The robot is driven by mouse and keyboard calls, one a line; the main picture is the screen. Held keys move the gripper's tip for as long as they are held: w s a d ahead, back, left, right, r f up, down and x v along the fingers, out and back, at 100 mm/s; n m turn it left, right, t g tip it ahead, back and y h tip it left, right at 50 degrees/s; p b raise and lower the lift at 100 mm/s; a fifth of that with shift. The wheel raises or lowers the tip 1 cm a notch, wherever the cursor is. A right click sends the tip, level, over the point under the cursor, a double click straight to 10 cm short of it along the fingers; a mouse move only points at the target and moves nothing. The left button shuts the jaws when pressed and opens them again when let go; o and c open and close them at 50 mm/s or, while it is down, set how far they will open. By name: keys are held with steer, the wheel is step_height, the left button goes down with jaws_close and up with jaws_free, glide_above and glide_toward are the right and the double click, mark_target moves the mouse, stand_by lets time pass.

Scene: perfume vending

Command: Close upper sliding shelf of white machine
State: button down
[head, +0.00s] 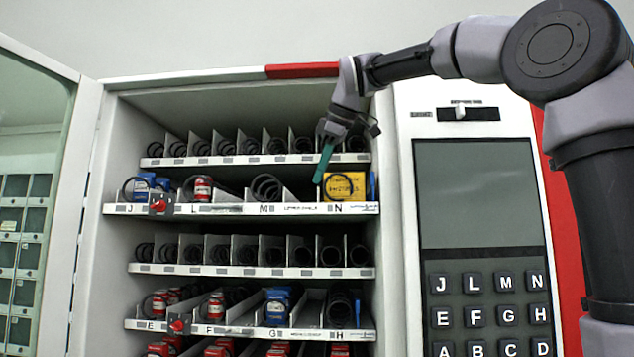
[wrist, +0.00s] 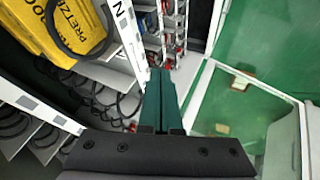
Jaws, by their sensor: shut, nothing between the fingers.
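The upper sliding shelf (head: 240,209), labelled J, L, M and N, sits in the open white machine (head: 392,230). Its front stands further forward than the rows above and below, so it looks pulled out. My gripper (head: 319,181) is shut and empty, its teal fingers pointing down at the right part of this shelf, just left of the N label. In the wrist view the closed fingers (wrist: 160,75) lie beside the shelf's white front strip (wrist: 127,35). I cannot tell whether they touch it.
A yellow pretzel box (head: 344,186) stands in slot N, and a red can (head: 203,188) in slot L. A lower shelf (head: 250,331) holds more goods. The open glass door (head: 40,150) is at left; a keypad panel (head: 490,312) is at right.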

steer(key=w+a+f, duration=0.2)
steer(key=w+f, duration=0.4)
steer(key=w, duration=0.2)
steer(key=shift+a+f, duration=0.25)
steer(key=shift+f, duration=0.05)
steer(key=shift+w, duration=0.1)
